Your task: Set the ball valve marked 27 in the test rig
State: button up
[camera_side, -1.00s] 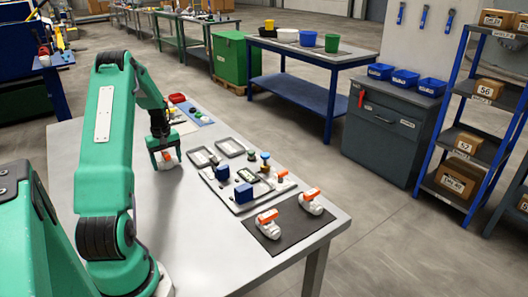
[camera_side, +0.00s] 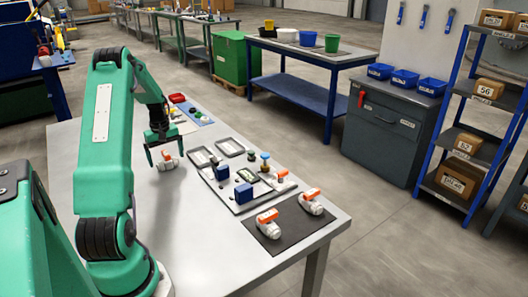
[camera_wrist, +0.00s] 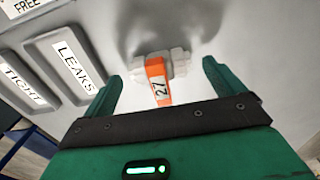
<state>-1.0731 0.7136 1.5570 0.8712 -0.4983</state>
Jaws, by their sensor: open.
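The ball valve marked 27 (camera_wrist: 159,82) has a white body and an orange handle. It sits on the bare grey table, and it also shows in the side view (camera_side: 167,162). My gripper (camera_wrist: 163,80) is open, with one green finger on each side of the valve, apart from it. In the side view my gripper (camera_side: 164,157) is low at the valve. The test rig (camera_side: 246,187) is a light tray with blue blocks and a blue-topped knob, to the right of my gripper.
Two more orange-handled valves (camera_side: 267,223) (camera_side: 311,201) stand on a dark mat (camera_side: 285,236) at the table's front right. Trays labelled LEAKS (camera_wrist: 68,62) and TIGHT (camera_wrist: 27,80) lie left of the valve in the wrist view. The table's near middle is clear.

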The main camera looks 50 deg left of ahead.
aim_at(166, 153)
notch_tip(166, 153, up, 10)
jog(key=shift+r, duration=0.1)
dwell(0.4)
dwell(0.5)
